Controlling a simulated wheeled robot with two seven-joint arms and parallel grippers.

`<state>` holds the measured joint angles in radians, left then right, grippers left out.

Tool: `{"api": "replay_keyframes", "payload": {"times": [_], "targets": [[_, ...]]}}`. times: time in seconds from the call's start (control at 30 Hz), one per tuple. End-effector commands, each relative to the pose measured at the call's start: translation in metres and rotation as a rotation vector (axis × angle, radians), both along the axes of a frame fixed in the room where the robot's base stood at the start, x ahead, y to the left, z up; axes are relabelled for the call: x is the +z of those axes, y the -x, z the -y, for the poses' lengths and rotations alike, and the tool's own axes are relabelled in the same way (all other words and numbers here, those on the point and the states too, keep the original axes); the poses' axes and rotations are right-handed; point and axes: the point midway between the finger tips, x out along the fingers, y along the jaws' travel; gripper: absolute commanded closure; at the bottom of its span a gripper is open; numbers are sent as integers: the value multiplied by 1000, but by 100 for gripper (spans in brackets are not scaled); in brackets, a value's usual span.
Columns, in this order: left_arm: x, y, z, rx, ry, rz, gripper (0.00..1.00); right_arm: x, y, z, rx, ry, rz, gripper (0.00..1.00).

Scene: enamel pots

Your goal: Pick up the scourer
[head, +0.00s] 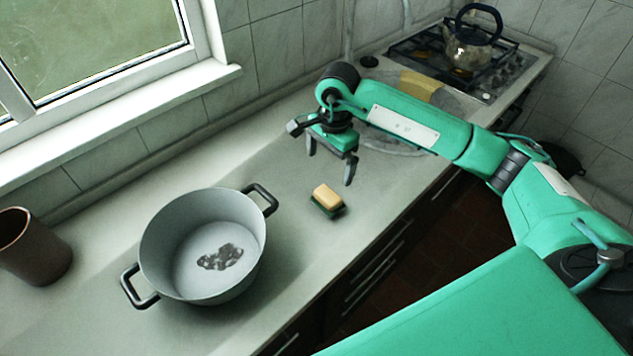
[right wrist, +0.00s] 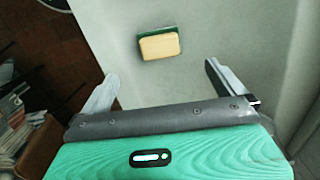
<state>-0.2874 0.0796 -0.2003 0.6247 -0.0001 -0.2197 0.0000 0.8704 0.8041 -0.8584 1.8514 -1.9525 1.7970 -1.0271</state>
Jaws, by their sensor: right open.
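The scourer (head: 327,199) is a small block, yellow on top and dark green below. It lies on the grey counter to the right of the pot. My right gripper (head: 331,170) is open and empty, above the counter and a little beyond the scourer in the head view. In the right wrist view the scourer (right wrist: 159,45) lies ahead of the two spread fingers (right wrist: 161,88), between their lines and apart from them. My left gripper is not in view.
A grey enamel pot (head: 165,240) with black handles and a dark patch inside stands left of the scourer. A brown cup (head: 32,246) stands at far left. A kettle (head: 471,48) sits on the hob (head: 508,84) at the back. The counter's front edge is near the scourer.

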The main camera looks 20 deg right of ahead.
Motion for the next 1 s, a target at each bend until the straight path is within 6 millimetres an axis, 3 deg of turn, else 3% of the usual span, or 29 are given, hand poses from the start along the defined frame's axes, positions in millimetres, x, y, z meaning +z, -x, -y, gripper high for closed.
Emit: {"api": "replay_keyframes", "payload": {"times": [0.17, 0.4, 0.5, 0.63, 0.83, 1.0], "targets": [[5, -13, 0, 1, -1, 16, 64, -5, -1, 15, 0, 60, -10, 0], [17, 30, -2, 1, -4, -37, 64, -51, 0, 14, -2, 57, -12, 0], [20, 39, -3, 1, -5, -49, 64, -67, 0, 14, -2, 56, -10, 0], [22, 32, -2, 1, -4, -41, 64, -80, 0, 13, 0, 55, -7, 0], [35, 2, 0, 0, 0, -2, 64, -92, 0, 12, -2, 54, -10, 0], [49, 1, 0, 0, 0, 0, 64, -117, -1, 11, -2, 53, -11, 0]]}}
